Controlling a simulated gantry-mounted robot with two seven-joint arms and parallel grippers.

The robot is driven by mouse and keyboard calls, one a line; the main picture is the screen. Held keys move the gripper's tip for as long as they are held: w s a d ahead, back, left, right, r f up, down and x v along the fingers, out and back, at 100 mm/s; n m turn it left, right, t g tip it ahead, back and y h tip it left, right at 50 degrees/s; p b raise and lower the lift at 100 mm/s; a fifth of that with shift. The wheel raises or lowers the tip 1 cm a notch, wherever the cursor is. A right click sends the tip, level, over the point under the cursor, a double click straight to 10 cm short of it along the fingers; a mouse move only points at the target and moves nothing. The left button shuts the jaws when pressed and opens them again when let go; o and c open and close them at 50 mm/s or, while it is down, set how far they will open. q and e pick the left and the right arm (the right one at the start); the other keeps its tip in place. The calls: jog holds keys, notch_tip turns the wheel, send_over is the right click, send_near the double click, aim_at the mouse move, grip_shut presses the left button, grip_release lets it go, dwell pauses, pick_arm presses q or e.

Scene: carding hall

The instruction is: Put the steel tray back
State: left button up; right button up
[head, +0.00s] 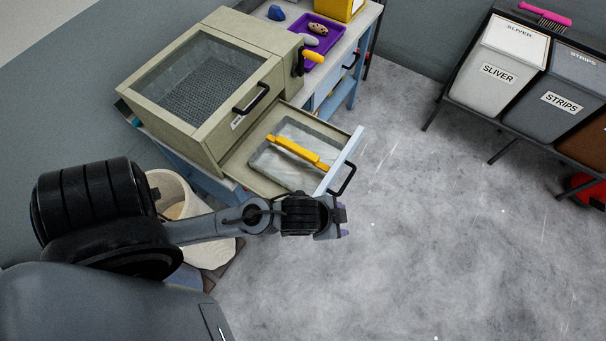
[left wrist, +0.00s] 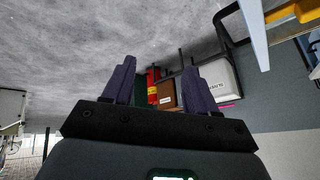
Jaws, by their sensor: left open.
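The steel tray (head: 277,167) lies in the pulled-out drawer (head: 241,163) of the beige cabinet. It is a flat grey pan with a yellow bar handle (head: 300,151) across it. The drawer has a pale front (head: 338,160) with a black pull (head: 345,178). My left gripper (head: 341,219) is open and empty, in front of the drawer front's near corner and apart from the tray. In the left wrist view its two fingers (left wrist: 158,82) are spread with nothing between them. My right gripper is not in view.
The beige cabinet (head: 262,38) has a glass door with a black handle. A purple tray (head: 322,28) with small items sits on the bench behind it. A cream bin (head: 172,191) stands below my left arm. Labelled bins (head: 513,62) stand at the right. The floor between is clear.

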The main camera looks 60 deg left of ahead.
pick_arm(q)
jog(key=s+a+f+n+g, duration=0.1)
jog(key=s+a+n+g, duration=0.2)
jog(key=s, duration=0.5)
jog(key=shift+a+f+y, duration=0.4)
jog(key=shift+a, duration=0.25)
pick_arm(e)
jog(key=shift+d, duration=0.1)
pick_arm(q)
jog(key=shift+w, duration=0.1)
